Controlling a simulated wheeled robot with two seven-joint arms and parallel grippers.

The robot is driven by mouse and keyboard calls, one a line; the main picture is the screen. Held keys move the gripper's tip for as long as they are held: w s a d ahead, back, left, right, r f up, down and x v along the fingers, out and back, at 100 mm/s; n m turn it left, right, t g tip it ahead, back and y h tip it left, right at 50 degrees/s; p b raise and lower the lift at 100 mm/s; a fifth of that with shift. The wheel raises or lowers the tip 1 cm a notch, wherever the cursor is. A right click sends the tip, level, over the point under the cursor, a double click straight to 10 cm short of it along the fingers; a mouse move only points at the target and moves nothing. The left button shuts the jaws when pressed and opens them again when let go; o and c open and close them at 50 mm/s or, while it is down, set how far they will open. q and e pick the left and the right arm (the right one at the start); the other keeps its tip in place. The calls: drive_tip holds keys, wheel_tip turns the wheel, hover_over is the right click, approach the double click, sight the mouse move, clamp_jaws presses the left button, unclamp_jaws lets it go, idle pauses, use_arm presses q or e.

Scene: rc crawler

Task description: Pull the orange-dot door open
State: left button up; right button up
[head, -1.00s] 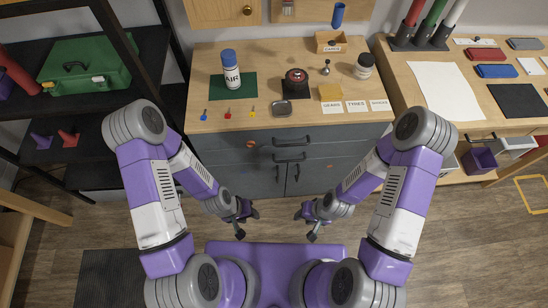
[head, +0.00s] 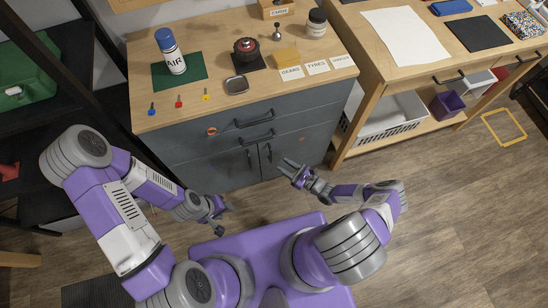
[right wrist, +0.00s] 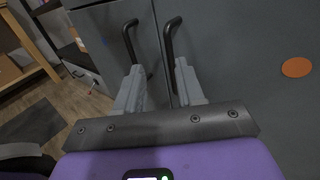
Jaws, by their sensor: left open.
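The orange-dot door (head: 305,152) is the right one of two grey cabinet doors under the workbench. It is shut. Its orange dot shows at right in the right wrist view (right wrist: 297,67). Its black vertical handle (right wrist: 170,38) stands by the seam between the doors. My right gripper (head: 287,167) is open in front of the doors and apart from the panels. In the right wrist view its fingers (right wrist: 160,80) point at the two handles; the right finger hides the lower end of the right handle. My left gripper (head: 221,216) is open and empty, lower left of the doors.
The left door's handle (right wrist: 128,42) is close beside the right one. Drawers with horizontal handles (head: 254,120) sit above the doors. A neighbouring bench (head: 370,70) with a white basket (head: 390,115) stands to the right.

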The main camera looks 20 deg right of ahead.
drive_tip(key=w+d+b+x, duration=0.1)
drive_tip(key=x, duration=0.6)
drive_tip(key=shift+m+t+h, duration=0.3)
drive_tip(key=shift+m+t, duration=0.1)
drive_tip(key=shift+f, duration=0.1)
clamp_jaws()
drive_tip(key=shift+d, duration=0.1)
